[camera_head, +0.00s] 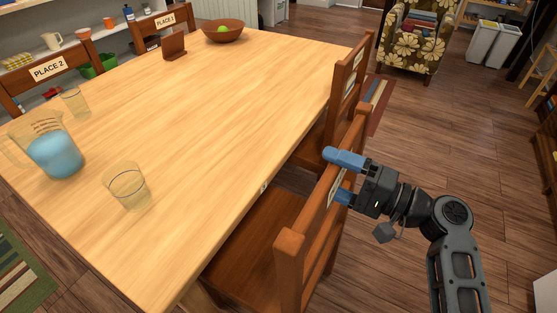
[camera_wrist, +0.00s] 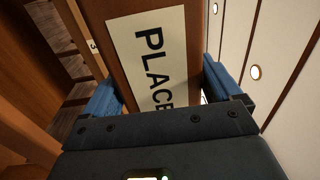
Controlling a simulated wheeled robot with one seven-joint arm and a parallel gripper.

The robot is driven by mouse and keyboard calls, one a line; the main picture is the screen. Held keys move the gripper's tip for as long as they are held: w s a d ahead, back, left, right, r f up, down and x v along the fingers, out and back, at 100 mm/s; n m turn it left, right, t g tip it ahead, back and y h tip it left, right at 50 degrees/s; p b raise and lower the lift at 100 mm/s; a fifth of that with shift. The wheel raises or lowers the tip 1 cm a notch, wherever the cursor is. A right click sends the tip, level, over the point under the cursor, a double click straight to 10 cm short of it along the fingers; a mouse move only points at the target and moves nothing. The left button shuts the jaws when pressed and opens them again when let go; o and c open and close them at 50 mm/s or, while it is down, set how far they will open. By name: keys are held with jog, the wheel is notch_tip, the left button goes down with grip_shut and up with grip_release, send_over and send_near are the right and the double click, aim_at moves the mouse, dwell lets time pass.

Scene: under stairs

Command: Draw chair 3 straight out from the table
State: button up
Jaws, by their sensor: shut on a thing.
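The near right chair (camera_head: 290,250) stands at the right long side of the wooden table (camera_head: 200,100), its seat partly under the tabletop. My gripper (camera_head: 338,178) reaches in from the right, with its blue fingers shut on the chair's top back rail, one on each side. In the wrist view a white plate reading "PLACE" (camera_wrist: 150,60) is on the rail between the fingers; its number is hidden. A small tag with "3" (camera_wrist: 93,45) shows beyond the rail, and a small tag (camera_head: 264,186) is on the table edge.
Another chair (camera_head: 348,80) stands farther along the same side, close beyond the held one. The table carries a jug of blue liquid (camera_head: 50,150), glasses (camera_head: 128,185) and a bowl (camera_head: 222,32). Wooden floor (camera_head: 430,140) is open to the right, with a floral armchair (camera_head: 415,40) beyond.

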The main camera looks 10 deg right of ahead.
jog(key=o, duration=1.6)
jog(key=shift+s+a+f, duration=0.1)
jog(key=shift+a+f, duration=0.05)
jog(key=shift+f, duration=0.5)
jog(key=shift+s+a+f, duration=0.1)
jog(key=shift+f, duration=0.5)
jog(key=shift+o, duration=0.8)
jog(key=shift+a, duration=0.15)
jog(key=shift+g, duration=0.3)
jog(key=p+v, duration=0.1)
jog(key=v, duration=1.1)
jog(key=shift+r, duration=0.3)
jog(key=shift+w, duration=0.1)
